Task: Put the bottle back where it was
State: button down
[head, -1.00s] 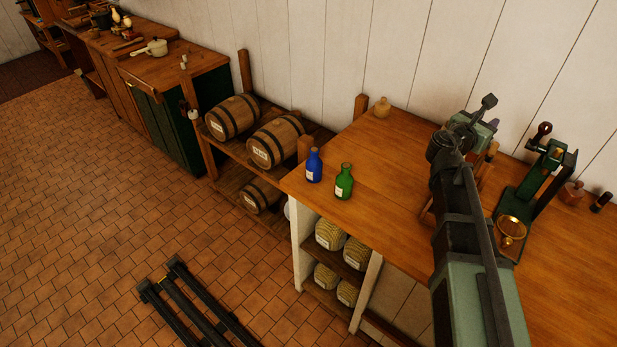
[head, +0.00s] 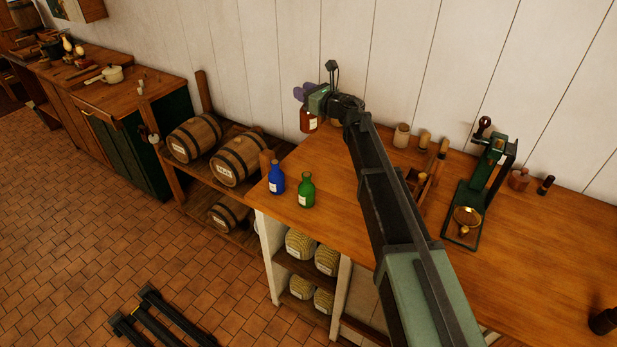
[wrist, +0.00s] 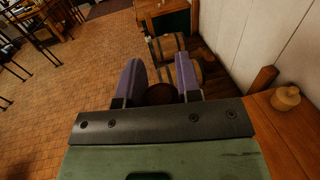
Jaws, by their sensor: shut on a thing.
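My gripper (head: 304,92) has purple fingers and is shut on a red-brown bottle (head: 308,121) with a pale label. The bottle hangs upright below the fingers, near the wall and the back left part of the wooden counter (head: 350,190). In the wrist view only its dark round top (wrist: 160,94) shows between the fingers (wrist: 158,72). I cannot tell its height above the counter. A blue bottle (head: 276,180) and a green bottle (head: 306,191) stand side by side at the counter's front left corner.
A tan jar (wrist: 286,98) stands near the wall, close to my gripper. Right of my arm are another jar (head: 402,136), a wooden rack (head: 432,172) and a green scale (head: 482,185). Barrels (head: 237,159) lie on a lower rack to the left. The counter between the bottles and wall looks clear.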

notch_tip(320, 180, down, 20)
jog(key=b, duration=2)
jog(key=shift+f, duration=0.2)
jog(key=c, duration=0.8)
grip_release()
jog(key=v, duration=1.2)
jog(key=shift+r, duration=0.25)
